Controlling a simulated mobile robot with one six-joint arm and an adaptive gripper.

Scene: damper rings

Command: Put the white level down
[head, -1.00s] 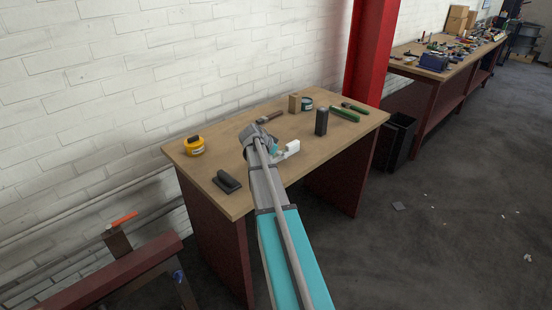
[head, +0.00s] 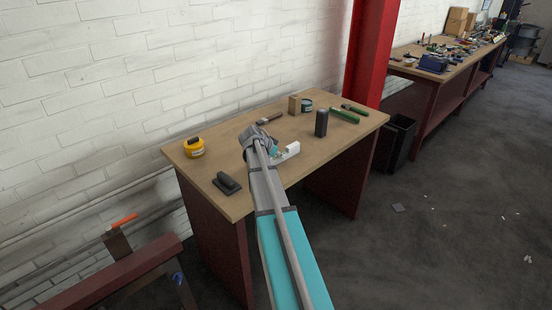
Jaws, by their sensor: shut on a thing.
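The white level (head: 291,150) shows just to the right of the end of my arm, over the front middle of the wooden workbench (head: 215,198). My gripper (head: 274,150) is shut on the level, near its left part. The arm hides much of the gripper and the left end of the level. The level lies close to the bench top; I cannot tell whether it touches it.
A black float (head: 227,184) lies front left, and a yellow tape roll (head: 194,147) back left. A dark grey block (head: 321,123) stands right of the level. A brush (head: 269,118), a wooden block (head: 294,104), a green-black roll (head: 306,105) and green-handled tools (head: 345,115) lie behind.

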